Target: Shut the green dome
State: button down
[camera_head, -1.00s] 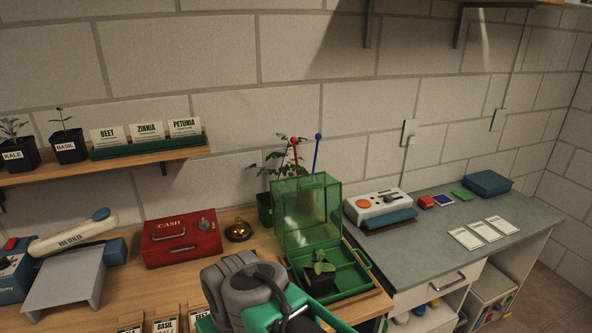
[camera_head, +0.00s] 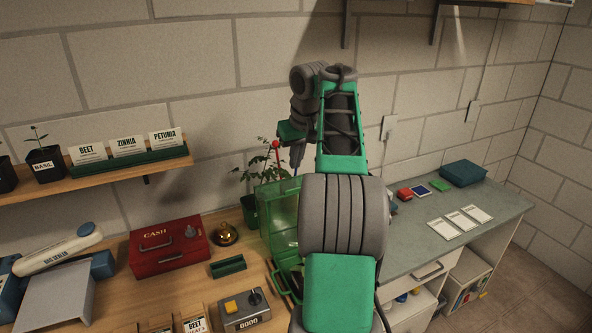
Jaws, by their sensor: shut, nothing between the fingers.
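The green dome (camera_head: 275,215) is a see-through green cover, raised open at the back of its green tray (camera_head: 283,285). My arm crosses in front and hides its right part, most of the tray and whatever stands in the tray. My gripper (camera_head: 296,168) is shut and empty, pointing down. In the picture it is just above the dome's upper edge, beside the red-tipped stick. I cannot tell whether it is in front of or behind the dome, and no contact shows.
Left of the dome are a brass bell (camera_head: 225,234), a red cash box (camera_head: 168,246), a small green tray (camera_head: 228,266) and a counter box (camera_head: 245,309). A leafy plant (camera_head: 249,180) stands behind. The grey counter (camera_head: 420,220) at right is partly clear.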

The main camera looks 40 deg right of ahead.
jog(key=b+x, duration=0.4)
jog(key=x, duration=0.4)
jog(key=shift+a+f, duration=0.1)
jog(key=shift+f, duration=0.05)
jog(key=shift+s+f, duration=0.1)
jog(key=shift+s, duration=0.2)
jog(key=shift+s+a+b, duration=0.2)
jog(key=shift+s+a, duration=0.05)
jog(key=shift+s, duration=0.5)
jog(key=shift+s+a+b, duration=0.15)
jog(key=shift+s+a, duration=0.1)
jog(key=shift+s, duration=0.5)
jog(key=shift+s, duration=0.1)
